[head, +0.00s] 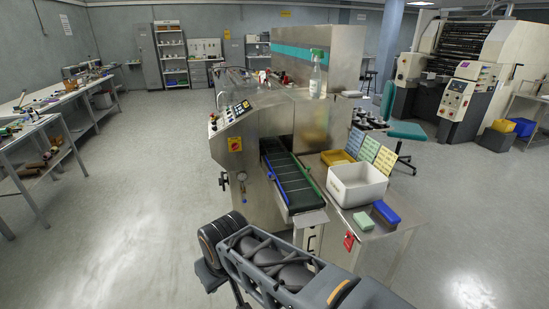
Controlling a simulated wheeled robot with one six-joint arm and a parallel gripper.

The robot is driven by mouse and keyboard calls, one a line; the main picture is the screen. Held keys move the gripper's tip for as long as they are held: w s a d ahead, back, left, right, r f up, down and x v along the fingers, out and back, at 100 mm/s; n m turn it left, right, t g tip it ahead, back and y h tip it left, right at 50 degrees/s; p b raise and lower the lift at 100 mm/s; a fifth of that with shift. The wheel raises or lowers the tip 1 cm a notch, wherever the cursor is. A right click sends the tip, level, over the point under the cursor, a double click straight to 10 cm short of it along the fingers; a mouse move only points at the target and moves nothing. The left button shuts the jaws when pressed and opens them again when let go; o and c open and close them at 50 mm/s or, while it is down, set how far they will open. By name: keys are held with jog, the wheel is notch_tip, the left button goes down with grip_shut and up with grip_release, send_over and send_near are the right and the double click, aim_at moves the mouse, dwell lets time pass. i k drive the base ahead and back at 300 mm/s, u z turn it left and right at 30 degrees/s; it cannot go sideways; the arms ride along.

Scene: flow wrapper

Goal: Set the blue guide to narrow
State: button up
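The flow wrapper (262,125) stands in the middle of the head view, with a dark green infeed belt (286,178) running towards me. A thin blue strip, which looks like the blue guide (278,190), runs along the left side of the belt. A green strip (309,180) runs along the right side. The guide is too small here to tell its setting or any scale marks. My arm crosses the bottom of the view, in front of the belt's near end. My gripper is not visible.
A side table right of the belt holds a white bin (356,184), a blue block (387,212), a green block (364,220) and coloured cards (370,150). A red tag (349,241) hangs at its front edge. A control panel (230,115) sits left. The floor at left is clear.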

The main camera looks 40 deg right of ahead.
aim_at(271, 176)
jog(key=z, duration=0.7)
jog(key=i, duration=1.25)
jog(key=z, duration=0.35)
